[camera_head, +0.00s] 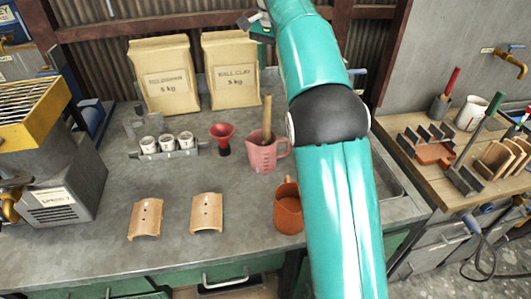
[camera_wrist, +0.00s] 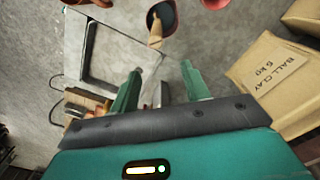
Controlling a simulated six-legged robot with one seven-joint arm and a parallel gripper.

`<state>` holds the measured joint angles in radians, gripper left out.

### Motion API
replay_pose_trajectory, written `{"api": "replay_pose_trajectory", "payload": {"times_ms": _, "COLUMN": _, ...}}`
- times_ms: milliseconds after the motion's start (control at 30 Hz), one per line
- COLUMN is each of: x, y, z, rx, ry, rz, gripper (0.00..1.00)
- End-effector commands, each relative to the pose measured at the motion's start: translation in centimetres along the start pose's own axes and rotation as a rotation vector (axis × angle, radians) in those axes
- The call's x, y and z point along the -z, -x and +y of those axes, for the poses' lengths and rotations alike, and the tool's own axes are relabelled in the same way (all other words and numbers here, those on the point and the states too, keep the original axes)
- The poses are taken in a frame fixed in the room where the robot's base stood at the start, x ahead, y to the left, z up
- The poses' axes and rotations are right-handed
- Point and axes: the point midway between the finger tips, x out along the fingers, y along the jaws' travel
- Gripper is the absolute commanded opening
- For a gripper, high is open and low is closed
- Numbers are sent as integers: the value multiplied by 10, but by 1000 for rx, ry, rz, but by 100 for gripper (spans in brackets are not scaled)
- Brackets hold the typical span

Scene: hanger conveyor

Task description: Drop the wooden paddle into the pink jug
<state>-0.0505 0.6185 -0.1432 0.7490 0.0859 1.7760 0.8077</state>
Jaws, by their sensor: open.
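The pink jug (camera_head: 262,158) stands upright on the grey bench, left of my arm in the head view. The wooden paddle (camera_head: 267,118) stands in it, its upper part sticking out above the rim. In the wrist view the jug (camera_wrist: 172,6) is seen from above at the top edge, with the paddle (camera_wrist: 155,36) leaning out of its mouth. My gripper (camera_wrist: 160,67) is open, with nothing between its two green fingers. It is apart from the paddle and the jug. The paddle's lower end is hidden inside the jug.
Clay bags (camera_head: 232,72) stand behind. Two curved tan pieces (camera_head: 207,211) lie in front. A side table (camera_head: 405,121) with tools is at right.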

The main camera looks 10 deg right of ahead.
Motion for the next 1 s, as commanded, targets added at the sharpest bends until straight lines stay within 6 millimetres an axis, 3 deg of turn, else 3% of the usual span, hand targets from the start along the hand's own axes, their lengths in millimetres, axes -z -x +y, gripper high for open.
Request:
{"api": "replay_pose_trajectory", "payload": {"times_ms": 100, "x": 0, "y": 16, "z": 0, "rx": 1, "ry": 0, "rz": 1, "gripper": 47}}
{"api": "replay_pose_trajectory", "payload": {"times_ms": 400, "x": 0, "y": 35, "z": 0, "rx": 0, "ry": -1, "rz": -1, "gripper": 47}}
{"api": "replay_pose_trajectory", "payload": {"times_ms": 1000, "x": 0, "y": 37, "z": 0, "rx": 0, "ry": 0, "rz": 0, "gripper": 47}}
